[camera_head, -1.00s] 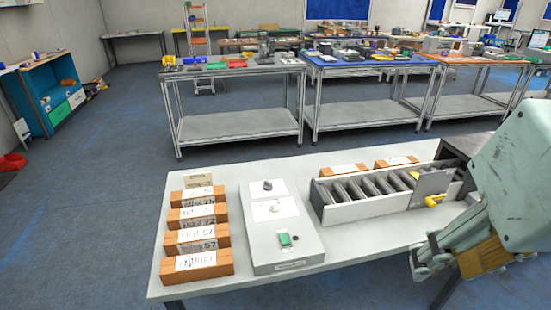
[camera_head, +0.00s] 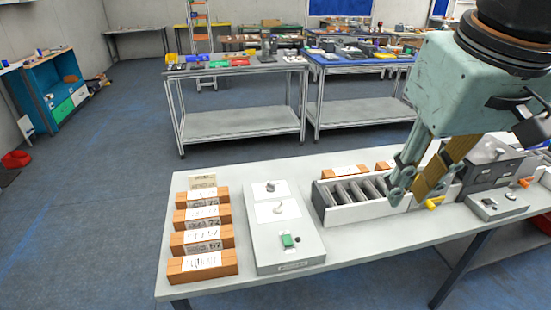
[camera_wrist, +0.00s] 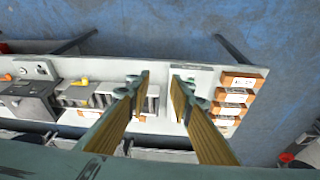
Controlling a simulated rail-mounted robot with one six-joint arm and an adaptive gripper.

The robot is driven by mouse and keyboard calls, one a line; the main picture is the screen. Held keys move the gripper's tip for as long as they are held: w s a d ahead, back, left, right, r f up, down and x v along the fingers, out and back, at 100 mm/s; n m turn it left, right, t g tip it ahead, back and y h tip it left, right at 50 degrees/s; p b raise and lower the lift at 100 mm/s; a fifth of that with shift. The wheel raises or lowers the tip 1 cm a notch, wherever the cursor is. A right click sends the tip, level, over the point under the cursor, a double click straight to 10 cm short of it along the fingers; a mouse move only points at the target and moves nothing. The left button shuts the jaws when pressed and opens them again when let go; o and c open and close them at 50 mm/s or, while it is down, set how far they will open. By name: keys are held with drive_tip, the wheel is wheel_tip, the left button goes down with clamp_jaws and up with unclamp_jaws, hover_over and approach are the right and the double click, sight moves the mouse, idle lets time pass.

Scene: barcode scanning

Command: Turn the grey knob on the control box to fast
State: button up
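The control box (camera_head: 292,261) is a long pale grey box on the table, left of centre in the head view. A dark grey knob (camera_head: 270,187) stands near its far end, and a lighter knob (camera_head: 277,209) sits on a white plate nearer its middle. A green button (camera_head: 288,240) is at the near end. The knob markings are too small to read. My gripper (camera_head: 408,192) is open and empty, above the roller conveyor, to the right of the control box. In the wrist view my gripper (camera_wrist: 160,82) shows two spread fingers, the right one hiding part of the control box (camera_wrist: 204,75).
Several orange boxes with labels (camera_head: 202,264) line the table left of the control box. The roller conveyor (camera_head: 367,212) with a yellow handle (camera_head: 434,203) is to its right. A small grey box with a knob (camera_head: 497,206) is farther right. Space above the control box is free.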

drive_tip(key=w+a+r+n+p, duration=0.1)
drive_tip(key=w+a+p, duration=0.1)
drive_tip(key=w, duration=0.6)
drive_tip(key=w+a+r+n+p, duration=0.1)
drive_tip(key=w+a+p, duration=0.15)
drive_tip(key=w, duration=0.45)
drive_tip(key=n+g+p, duration=0.3)
drive_tip(key=n+p, duration=0.4)
drive_tip(key=p, duration=0.5)
hover_over(271, 183)
wheel_tip(271, 183, down, 24)
drive_tip(key=r, duration=0.1)
drive_tip(key=shift+f+b, duration=0.25)
drive_tip(key=shift+b, duration=0.05)
drive_tip(key=shift+f, duration=0.1)
drive_tip(key=shift+f+p, duration=0.3)
drive_tip(key=shift+f, duration=6.5)
